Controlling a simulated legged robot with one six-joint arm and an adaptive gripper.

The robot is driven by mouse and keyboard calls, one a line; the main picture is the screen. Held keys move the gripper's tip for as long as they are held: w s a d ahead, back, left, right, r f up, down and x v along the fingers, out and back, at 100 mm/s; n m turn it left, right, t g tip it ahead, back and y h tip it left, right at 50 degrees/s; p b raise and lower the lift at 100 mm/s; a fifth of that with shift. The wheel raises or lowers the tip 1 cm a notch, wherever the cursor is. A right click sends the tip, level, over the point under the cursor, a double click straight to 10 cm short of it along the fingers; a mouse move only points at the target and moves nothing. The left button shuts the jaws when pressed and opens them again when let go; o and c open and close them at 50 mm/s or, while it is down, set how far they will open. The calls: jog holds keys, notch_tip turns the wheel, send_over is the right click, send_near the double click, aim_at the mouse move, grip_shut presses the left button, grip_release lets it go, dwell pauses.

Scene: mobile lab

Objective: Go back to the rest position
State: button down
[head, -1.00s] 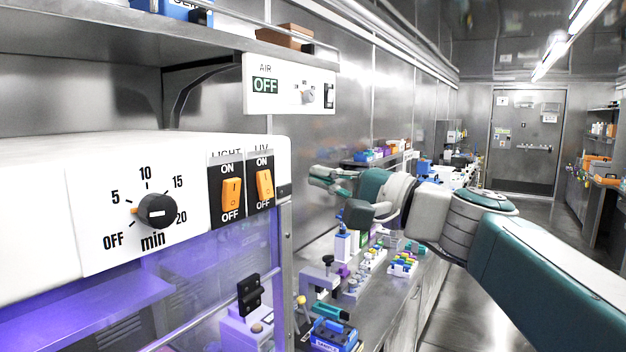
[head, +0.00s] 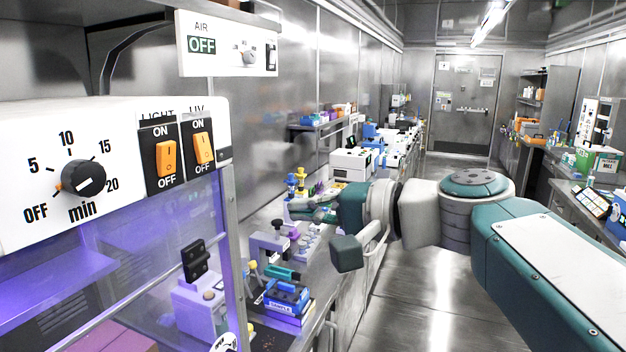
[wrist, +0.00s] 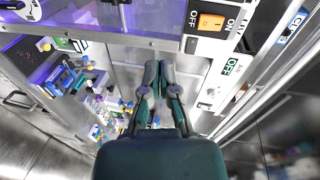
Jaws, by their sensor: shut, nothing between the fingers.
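My gripper (head: 312,210) is in the middle of the head view, above the left bench and pointing left toward the steel wall. It is shut and empty. In the wrist view my gripper (wrist: 160,66) shows its two fingers close together, with nothing between them. The white cabinet (head: 30,130) with a timer knob (head: 83,179) and orange switches is left of it, apart from the fingers. The AIR panel (head: 228,45) reads OFF and hangs above. The wrist view shows one orange switch (wrist: 211,22) above right of the fingertips.
Below the gripper, the left bench holds a blue box (head: 287,296), a purple device (head: 200,300) and several small items. A white instrument (head: 350,164) stands farther along. The aisle floor (head: 415,290) is clear up to the door (head: 463,105). Another bench (head: 570,190) runs along the right.

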jog(key=s+d+f+n+h, duration=0.1)
jog(key=s+d+f+h, duration=0.3)
jog(key=f, duration=0.5)
jog(key=s+d+f+n+g+h, duration=0.1)
jog(key=s+d+f+h, duration=0.4)
jog(key=d+f, duration=0.2)
jog(key=s+d+f+n+h, duration=0.2)
jog(key=s+d+f+h, duration=0.2)
jog(key=f, duration=0.6)
jog(key=d+h, duration=0.1)
jog(key=d, duration=0.1)
jog(key=shift+s+d+f+g, duration=0.3)
jog(key=shift+f, duration=0.1)
